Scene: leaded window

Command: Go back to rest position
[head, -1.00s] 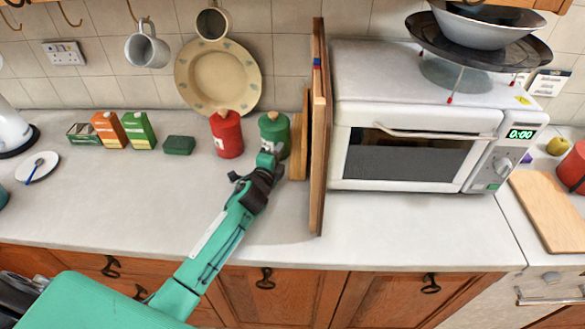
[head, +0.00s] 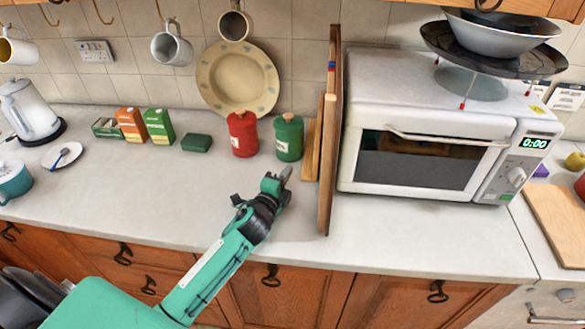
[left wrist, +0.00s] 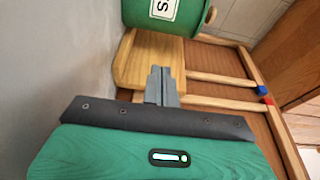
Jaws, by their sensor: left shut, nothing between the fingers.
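My left gripper (head: 284,174) is over the worktop (head: 130,210), just in front of the green canister (head: 289,138) and left of the upright wooden boards (head: 328,140). Its fingers are together and hold nothing. In the left wrist view the closed fingers (left wrist: 162,86) show in front of a pale wooden board (left wrist: 140,60), with the green canister (left wrist: 165,12) at the top. I cannot tell from the views whether the fingertips touch anything. My right gripper is in neither view.
A red canister (head: 242,134) stands left of the green one. A white microwave (head: 425,150) is right of the boards, with bowls (head: 500,35) above it. Small boxes (head: 159,126), a kettle (head: 30,108) and a teal mug (head: 12,180) are further left. The front worktop is mostly clear.

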